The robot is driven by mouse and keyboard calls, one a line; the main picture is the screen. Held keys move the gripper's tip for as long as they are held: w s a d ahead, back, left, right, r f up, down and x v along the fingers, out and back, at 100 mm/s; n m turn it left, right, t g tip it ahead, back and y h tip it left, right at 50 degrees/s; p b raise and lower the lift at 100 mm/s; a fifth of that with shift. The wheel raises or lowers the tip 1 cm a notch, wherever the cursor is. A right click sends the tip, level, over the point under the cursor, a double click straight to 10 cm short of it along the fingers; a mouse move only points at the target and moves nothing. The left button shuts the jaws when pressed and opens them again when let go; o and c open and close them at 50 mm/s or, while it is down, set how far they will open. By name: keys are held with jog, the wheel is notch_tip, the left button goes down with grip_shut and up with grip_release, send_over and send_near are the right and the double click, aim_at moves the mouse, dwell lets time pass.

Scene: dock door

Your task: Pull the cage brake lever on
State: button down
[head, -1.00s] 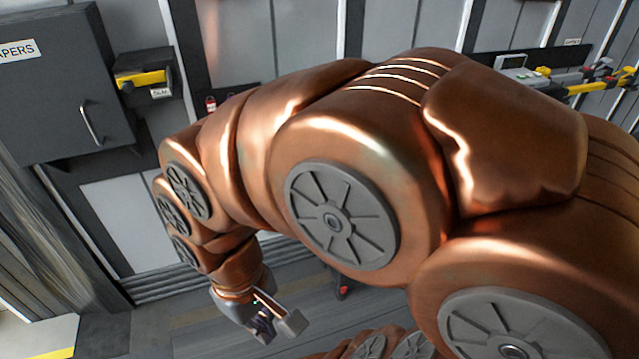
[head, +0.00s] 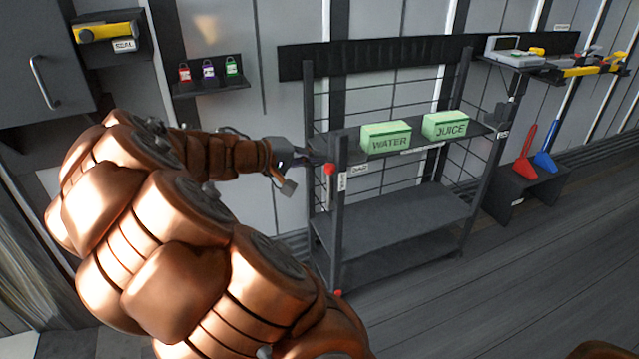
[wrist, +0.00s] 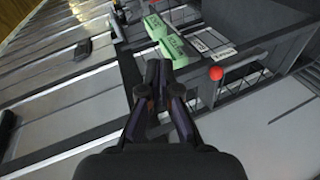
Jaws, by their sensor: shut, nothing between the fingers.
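The cage (head: 335,225) is a dark wheeled rack with mesh sides and shelves, standing against the wall. A red ball knob (head: 329,169) sits at its front left post; it looks like the brake lever's end, and its stem is hard to make out. In the wrist view the red knob (wrist: 215,73) is to the right of my fingertips, apart from them. My gripper (head: 298,164) is just left of the cage post, near knob height. Its fingers (wrist: 158,72) are shut and empty. The gap to the knob in depth is unclear.
Green WATER (head: 386,137) and JUICE (head: 445,126) boxes stand on the upper shelf. A second red spot (head: 338,293) shows low on the front post. A low stand (head: 525,190) holds red and blue tools. Floor at right is clear.

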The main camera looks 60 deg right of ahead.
jog(key=w+d+f+n+t+h+b, duration=0.2)
jog(key=w+d+f+b, duration=0.2)
jog(key=w+f, duration=0.4)
jog(key=w+d+f+n+t+h+b, duration=0.1)
jog(key=w+d+f+n+h+b, duration=0.1)
jog(key=w+d+f+b, duration=0.3)
notch_tip(320, 180, down, 3)
jog(key=w+h, duration=0.1)
jog(key=w, duration=0.1)
jog(key=shift+w+d+n+t, duration=0.3)
jog(key=shift+w+d+t, duration=0.05)
jog(key=shift+d+t, duration=0.05)
jog(key=b, duration=0.3)
send_over(329, 187)
jog(key=w, duration=0.4)
jog(key=shift+s+a, duration=0.1)
jog(key=shift+s, duration=0.15)
jog(key=shift+r, duration=0.1)
jog(key=shift+s, duration=0.15)
